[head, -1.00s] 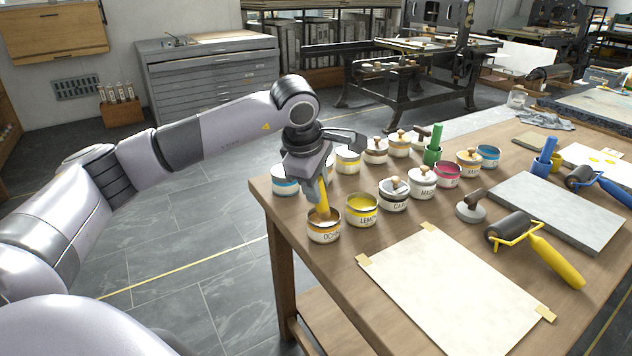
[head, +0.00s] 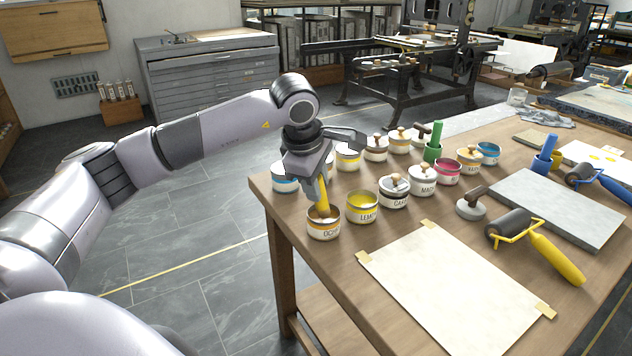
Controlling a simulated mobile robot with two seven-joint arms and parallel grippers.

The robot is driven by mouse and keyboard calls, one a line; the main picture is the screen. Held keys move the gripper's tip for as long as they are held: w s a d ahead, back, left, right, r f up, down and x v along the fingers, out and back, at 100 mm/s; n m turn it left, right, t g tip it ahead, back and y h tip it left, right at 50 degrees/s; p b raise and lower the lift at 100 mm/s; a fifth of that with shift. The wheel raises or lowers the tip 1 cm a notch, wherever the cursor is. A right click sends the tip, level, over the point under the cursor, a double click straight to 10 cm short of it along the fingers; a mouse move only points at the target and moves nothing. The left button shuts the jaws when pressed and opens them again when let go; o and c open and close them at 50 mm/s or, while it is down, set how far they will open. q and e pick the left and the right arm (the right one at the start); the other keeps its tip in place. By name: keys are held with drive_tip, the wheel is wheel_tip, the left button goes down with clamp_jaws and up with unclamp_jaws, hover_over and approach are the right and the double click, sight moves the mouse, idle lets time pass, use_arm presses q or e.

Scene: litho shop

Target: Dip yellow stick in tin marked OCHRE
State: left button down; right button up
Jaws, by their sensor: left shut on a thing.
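The tin marked OCHRE (head: 324,231) stands open near the table's left front corner, its label facing me. My left gripper (head: 318,182) is above it, shut on the yellow stick (head: 322,204). The stick points down and its lower end is at the mouth of the OCHRE tin, inside the rim as seen from here. How deep it reaches is hidden by the tin's wall. My right gripper does not show.
An open tin marked LEMON (head: 363,208) stands close on the right. Several more tins stand in rows behind. A taped sheet (head: 452,283), a yellow-handled roller (head: 540,250) and a grey slab (head: 556,208) lie to the right on the table (head: 345,285).

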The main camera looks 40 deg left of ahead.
use_arm(q)
drive_tip(key=shift+f, duration=0.5)
idle(1.0)
drive_tip(key=shift+r, duration=0.1)
drive_tip(key=shift+r+p, duration=2.45)
drive_tip(key=shift+r, duration=1.05)
